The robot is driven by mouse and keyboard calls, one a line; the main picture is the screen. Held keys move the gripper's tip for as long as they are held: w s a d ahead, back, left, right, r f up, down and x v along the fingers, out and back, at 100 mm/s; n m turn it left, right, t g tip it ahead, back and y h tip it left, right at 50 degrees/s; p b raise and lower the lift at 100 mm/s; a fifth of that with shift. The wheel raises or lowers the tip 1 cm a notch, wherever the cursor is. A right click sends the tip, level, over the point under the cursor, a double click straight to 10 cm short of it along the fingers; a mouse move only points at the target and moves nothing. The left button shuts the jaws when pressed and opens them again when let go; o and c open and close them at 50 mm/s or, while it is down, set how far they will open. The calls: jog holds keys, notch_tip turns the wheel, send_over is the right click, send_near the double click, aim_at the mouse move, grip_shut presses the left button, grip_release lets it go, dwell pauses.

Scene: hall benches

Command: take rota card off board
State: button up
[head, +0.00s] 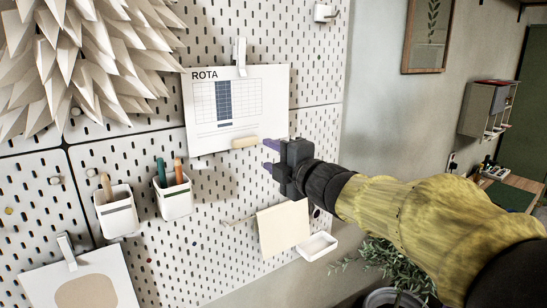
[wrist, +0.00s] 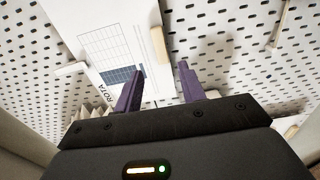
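The rota card (head: 265,95) is a white sheet headed ROTA with a blue and white grid. It hangs flat on the white pegboard (head: 110,155) under a white clip (head: 240,57) at its top edge. A cream tab (head: 244,142) sits at its lower edge. My gripper (head: 267,155) has purple fingers and is just right of and below the tab, apart from it. In the wrist view my gripper (wrist: 160,66) is open and empty, with the card (wrist: 85,25) ahead and the tab (wrist: 158,44) in line with the finger gap.
Two white cups with pens (head: 117,217) (head: 174,203) hang left below the card. A cream sheet (head: 283,228) and a small white tray (head: 318,246) are lower down. A spiky paper ornament (head: 70,55) fills the upper left. A plant (head: 390,262) stands beneath my arm.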

aim_at(247, 144)
jog(key=shift+x, duration=4.9)
jog(key=shift+c, duration=0.4)
grip_shut()
jog(key=shift+f, duration=0.1)
jog(key=shift+f, duration=0.1)
jog(key=shift+f+b, duration=1.45)
jog(key=shift+b, duration=0.15)
jog(key=shift+v, duration=1.55)
